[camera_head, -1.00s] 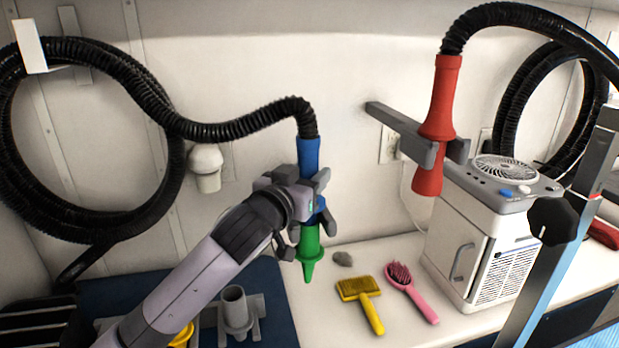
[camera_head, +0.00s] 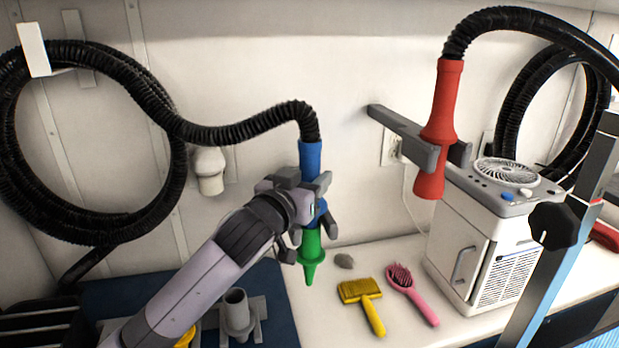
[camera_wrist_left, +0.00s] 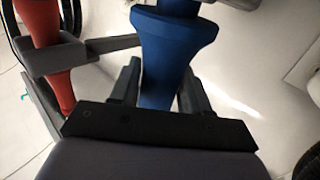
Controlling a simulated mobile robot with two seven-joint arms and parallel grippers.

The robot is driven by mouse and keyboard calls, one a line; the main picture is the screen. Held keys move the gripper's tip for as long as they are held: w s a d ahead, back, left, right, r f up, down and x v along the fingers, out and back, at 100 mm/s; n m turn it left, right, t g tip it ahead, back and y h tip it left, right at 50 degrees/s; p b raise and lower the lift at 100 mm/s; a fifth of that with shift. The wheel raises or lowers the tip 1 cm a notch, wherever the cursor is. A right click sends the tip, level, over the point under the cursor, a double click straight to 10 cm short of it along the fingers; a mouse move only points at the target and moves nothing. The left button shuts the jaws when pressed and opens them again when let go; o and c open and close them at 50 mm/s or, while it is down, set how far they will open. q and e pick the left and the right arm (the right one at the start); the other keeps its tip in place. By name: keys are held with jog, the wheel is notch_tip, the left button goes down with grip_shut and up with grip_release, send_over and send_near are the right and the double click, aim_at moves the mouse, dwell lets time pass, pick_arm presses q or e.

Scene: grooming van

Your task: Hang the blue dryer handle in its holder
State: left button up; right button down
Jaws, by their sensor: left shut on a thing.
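The blue dryer handle (camera_head: 311,156) is upright, with a black hose bending into its top and a green nozzle (camera_head: 311,257) at its lower end. My left gripper (camera_head: 304,188) is shut on it, and the left wrist view shows the blue handle (camera_wrist_left: 172,45) between my dark fingers (camera_wrist_left: 160,92). Dark grey prongs, seemingly the holder (camera_head: 328,229), show beside the handle's lower part, just above the green nozzle. My gripper and arm hide most of this area, so I cannot tell whether the handle rests in it. My right gripper is not in view.
A red dryer handle (camera_head: 443,100) hangs in a grey wall bracket (camera_head: 400,125) to the right. Below are a yellow brush (camera_head: 360,292), a pink brush (camera_head: 402,278) and a white unit (camera_head: 467,245). A coiled black hose (camera_head: 165,200) hangs at left.

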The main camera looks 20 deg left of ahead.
pick_arm(q)
jog(key=shift+f, duration=0.3)
dwell(0.4)
jog(key=shift+f+b, duration=0.25)
jog(key=shift+b, duration=0.05)
jog(key=o, duration=1.7)
jog(key=shift+f, duration=0.15)
jog(key=shift+s, duration=0.1)
